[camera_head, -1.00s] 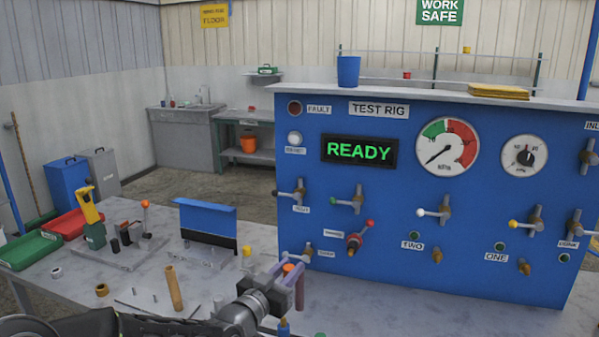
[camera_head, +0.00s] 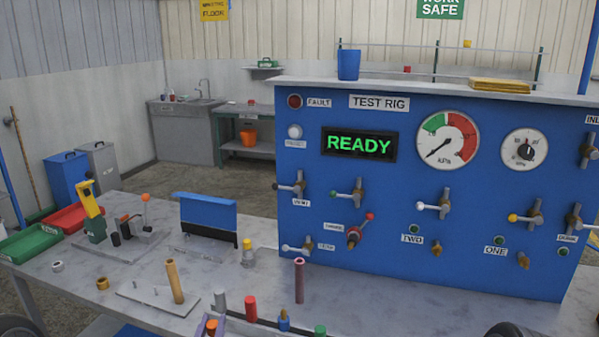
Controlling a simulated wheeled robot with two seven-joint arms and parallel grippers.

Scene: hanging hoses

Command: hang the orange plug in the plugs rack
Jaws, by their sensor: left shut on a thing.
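The orange plug (camera_head: 211,327) shows at the bottom edge, with my left gripper (camera_head: 208,332) shut around it. Only the fingertips and the plug's top show; the rest is cut off by the frame. The plugs rack (camera_head: 265,322) is a dark low bar along the front of the bench. My right gripper is not in view.
A tan rod (camera_head: 174,281) stands on a grey plate (camera_head: 139,296) to the left. A maroon rod (camera_head: 299,281) stands behind the plugs. The blue test rig (camera_head: 430,270) with valve handles fills the right. Bare bench lies between the rods.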

